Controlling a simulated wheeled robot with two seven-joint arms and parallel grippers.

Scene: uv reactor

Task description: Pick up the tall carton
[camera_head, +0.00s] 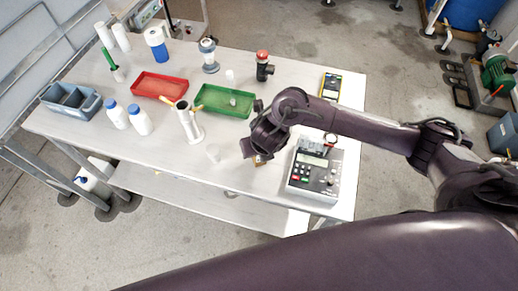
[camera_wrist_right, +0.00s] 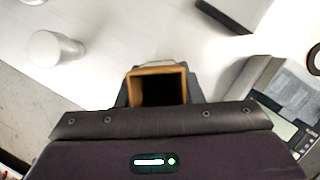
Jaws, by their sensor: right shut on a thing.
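The tall carton (camera_wrist_right: 158,72) shows in the right wrist view as a brown, open-topped box with a dark inside. It sits between the fingers of my right gripper (camera_wrist_right: 158,90), which is shut on it. In the head view only a small orange-brown bit of the carton (camera_head: 258,161) shows below my right gripper (camera_head: 255,157); the arm hides the rest. I cannot tell whether the carton touches the table. My left gripper is in neither view.
A grey instrument with a keypad (camera_head: 315,172) stands just right of my right gripper on the table (camera_head: 240,205). Green (camera_head: 226,101) and red (camera_head: 160,86) trays lie farther back.

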